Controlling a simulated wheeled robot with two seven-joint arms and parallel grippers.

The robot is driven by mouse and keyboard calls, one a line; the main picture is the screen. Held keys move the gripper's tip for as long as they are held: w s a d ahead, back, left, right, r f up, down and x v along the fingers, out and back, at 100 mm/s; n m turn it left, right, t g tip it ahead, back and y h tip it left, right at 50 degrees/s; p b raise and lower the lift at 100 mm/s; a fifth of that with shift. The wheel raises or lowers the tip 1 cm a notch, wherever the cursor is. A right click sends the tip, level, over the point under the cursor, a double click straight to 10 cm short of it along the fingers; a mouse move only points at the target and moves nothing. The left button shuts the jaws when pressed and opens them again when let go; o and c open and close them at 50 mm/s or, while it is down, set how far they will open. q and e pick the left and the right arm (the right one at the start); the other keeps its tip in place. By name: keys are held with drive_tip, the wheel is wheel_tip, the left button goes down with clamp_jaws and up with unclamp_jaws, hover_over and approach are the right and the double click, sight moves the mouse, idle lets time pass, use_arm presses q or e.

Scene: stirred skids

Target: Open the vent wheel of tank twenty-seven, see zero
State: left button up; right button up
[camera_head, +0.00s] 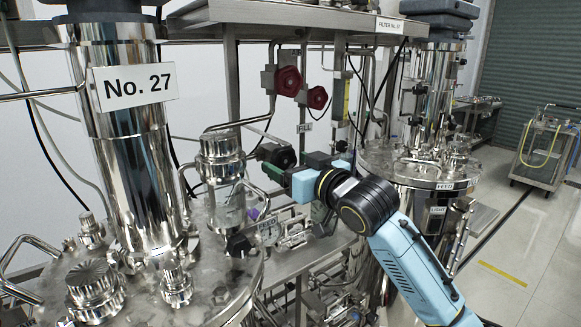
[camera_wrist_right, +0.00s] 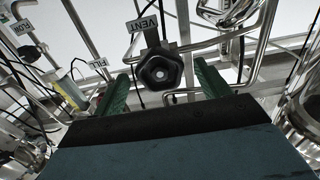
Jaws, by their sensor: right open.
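Tank twenty-seven stands at the left of the head view, with its "No. 27" plate (camera_head: 135,86) on a polished column. A black lobed vent wheel (camera_wrist_right: 159,70) with a pale centre shows in the right wrist view, just below a VENT tag (camera_wrist_right: 143,23). My right gripper (camera_wrist_right: 162,88) is open, with its green fingers to either side of the wheel and gaps between them and it. In the head view this gripper (camera_head: 293,167) reaches in from the right near a dark wheel (camera_head: 283,156). No readable gauge shows. My left gripper is out of view.
Two red handwheels (camera_head: 288,81) sit on pipes above my right gripper. A FILL tag (camera_head: 305,127) hangs below them. Another steel tank (camera_head: 420,172) stands close to my right arm.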

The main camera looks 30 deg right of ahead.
drive_tip(key=shift+w, duration=0.2)
drive_tip(key=c, duration=1)
drive_tip(key=shift+o, duration=0.2)
